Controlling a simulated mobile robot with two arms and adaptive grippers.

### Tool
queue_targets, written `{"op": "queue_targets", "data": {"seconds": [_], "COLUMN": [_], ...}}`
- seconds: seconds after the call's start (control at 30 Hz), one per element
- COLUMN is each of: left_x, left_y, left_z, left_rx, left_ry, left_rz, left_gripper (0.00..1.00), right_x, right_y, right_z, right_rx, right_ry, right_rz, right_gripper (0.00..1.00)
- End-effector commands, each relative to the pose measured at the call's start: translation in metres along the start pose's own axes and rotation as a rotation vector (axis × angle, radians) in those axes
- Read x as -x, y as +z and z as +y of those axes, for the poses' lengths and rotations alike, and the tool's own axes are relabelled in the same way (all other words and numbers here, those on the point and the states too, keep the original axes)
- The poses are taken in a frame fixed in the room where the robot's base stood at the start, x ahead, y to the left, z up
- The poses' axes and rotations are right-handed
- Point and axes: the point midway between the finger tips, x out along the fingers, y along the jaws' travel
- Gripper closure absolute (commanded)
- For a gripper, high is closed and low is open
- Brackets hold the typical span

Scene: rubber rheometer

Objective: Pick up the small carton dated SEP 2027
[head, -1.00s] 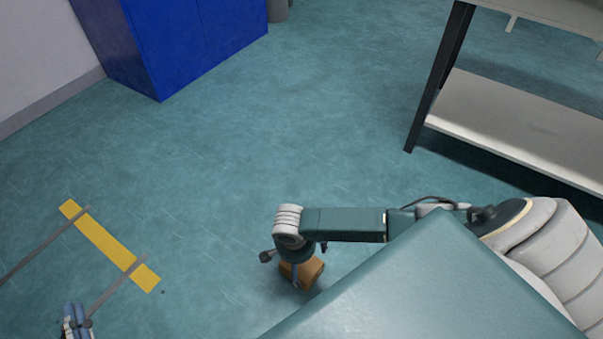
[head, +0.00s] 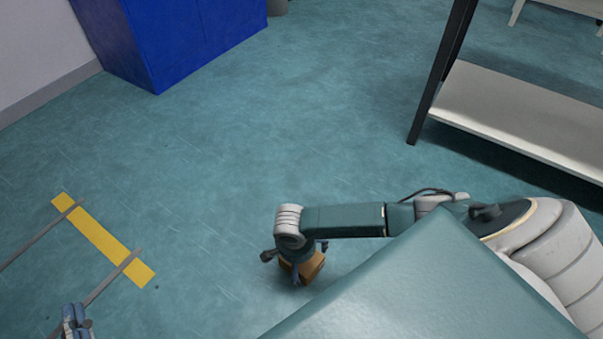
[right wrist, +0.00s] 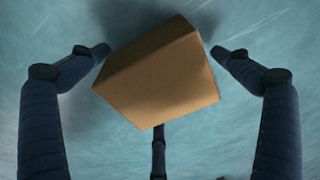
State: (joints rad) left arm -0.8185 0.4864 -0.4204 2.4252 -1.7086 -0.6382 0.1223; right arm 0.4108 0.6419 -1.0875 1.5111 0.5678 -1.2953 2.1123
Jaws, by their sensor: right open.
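A small brown carton (head: 309,268) is low by the floor under my right gripper in the head view. In the right wrist view the carton (right wrist: 160,75) sits tilted between the spread fingers, with no print or date visible on the faces shown. My right gripper (head: 297,275) points down over it; in the right wrist view the open fingers (right wrist: 157,60) stand on both sides, with gaps to the carton, and a third finger is below it. My left gripper (head: 77,322) is at the bottom left edge, partly cut off, and its fingers are too small to read.
A blue cabinet (head: 180,35) stands at the back left. A grey-white shelf (head: 520,115) with a dark leg is at the right. A yellow floor strip (head: 100,238) lies at the left, crossed by thin grey bars. The teal floor between is clear.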

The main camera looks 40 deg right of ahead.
Motion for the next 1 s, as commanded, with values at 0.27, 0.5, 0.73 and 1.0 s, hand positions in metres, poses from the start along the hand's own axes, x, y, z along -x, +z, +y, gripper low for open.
{"op": "queue_targets", "data": {"seconds": [0.27,0.5,0.73,1.0], "left_x": [-0.0001,-0.0002,-0.0002,-0.0002], "left_y": [0.0001,0.0002,0.0002,0.0002], "left_z": [-0.0051,-0.0069,-0.0066,-0.0066], "left_rx": [0.0,0.0,0.0,0.0], "left_ry": [0.0,0.0,0.0,0.0], "left_rz": [0.0,0.0,0.0,0.0], "left_gripper": [1.0,1.0,1.0,1.0], "right_x": [-0.0021,-0.0041,-0.0043,-0.0044], "right_y": [0.0007,0.0013,0.0011,0.0007], "right_z": [0.0005,0.0002,0.0002,0.0003], "right_rx": [0.0,0.001,0.001,0.0], "right_ry": [0.001,0.0,0.0,0.0], "right_rz": [-0.001,-0.001,-0.001,0.0], "right_gripper": [0.0,0.0,0.06,0.54]}}
